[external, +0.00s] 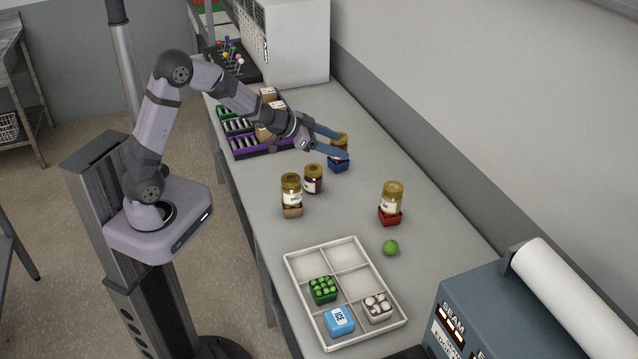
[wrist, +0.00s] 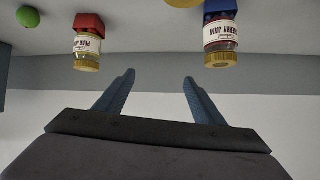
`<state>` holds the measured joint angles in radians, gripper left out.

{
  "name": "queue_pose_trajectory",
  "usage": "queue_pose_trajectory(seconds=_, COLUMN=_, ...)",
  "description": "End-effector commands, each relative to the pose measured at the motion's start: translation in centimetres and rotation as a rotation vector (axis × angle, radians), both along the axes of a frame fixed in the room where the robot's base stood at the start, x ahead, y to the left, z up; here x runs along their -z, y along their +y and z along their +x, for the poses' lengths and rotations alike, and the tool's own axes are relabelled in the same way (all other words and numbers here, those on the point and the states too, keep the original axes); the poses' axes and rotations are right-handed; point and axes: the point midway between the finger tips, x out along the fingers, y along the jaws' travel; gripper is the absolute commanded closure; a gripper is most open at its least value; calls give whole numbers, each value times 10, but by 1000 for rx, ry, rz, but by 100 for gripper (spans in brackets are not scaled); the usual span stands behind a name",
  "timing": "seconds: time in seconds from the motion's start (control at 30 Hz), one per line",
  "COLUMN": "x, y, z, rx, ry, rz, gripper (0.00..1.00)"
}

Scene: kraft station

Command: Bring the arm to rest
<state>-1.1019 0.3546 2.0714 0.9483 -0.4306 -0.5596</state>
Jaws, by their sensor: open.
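My gripper (external: 346,146) is at the end of the outstretched arm over the bench. Its two blue fingers are spread and nothing is between them in the wrist view (wrist: 159,77). In the external view they overlap a gold-lidded jar on a blue block (external: 338,166). In the wrist view this cherry jam jar (wrist: 220,37) is beyond the fingers, upper right, and appears apart from them. A pear jam jar (wrist: 88,50) on a red block is at upper left there; it also shows in the external view (external: 392,198).
Two more jars (external: 292,188) (external: 314,178) stand on the bench near its front. A green ball (external: 391,247) lies by a white divided tray (external: 290,262). Coloured racks with boxes (external: 262,152) sit under the forearm. A blue-grey machine (external: 480,310) is at lower right.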

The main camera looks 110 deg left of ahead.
Motion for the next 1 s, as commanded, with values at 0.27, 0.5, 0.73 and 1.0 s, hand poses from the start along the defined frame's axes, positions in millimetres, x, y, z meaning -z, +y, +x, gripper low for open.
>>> queue_pose_trajectory(seconds=0.27, x=-24, y=-158, z=43, rx=95, ry=281, rz=-110, gripper=37)
queue_pose_trajectory(seconds=0.5, x=-29, y=-311, z=4, rx=258, ry=577, rz=-247, gripper=37)
queue_pose_trajectory(seconds=0.73, x=-37, y=-414, z=-64, rx=426, ry=817, rz=-353, gripper=37)
queue_pose_trajectory(seconds=1.0, x=-43, y=-457, z=-106, rx=516, ry=940, rz=-407, gripper=37)
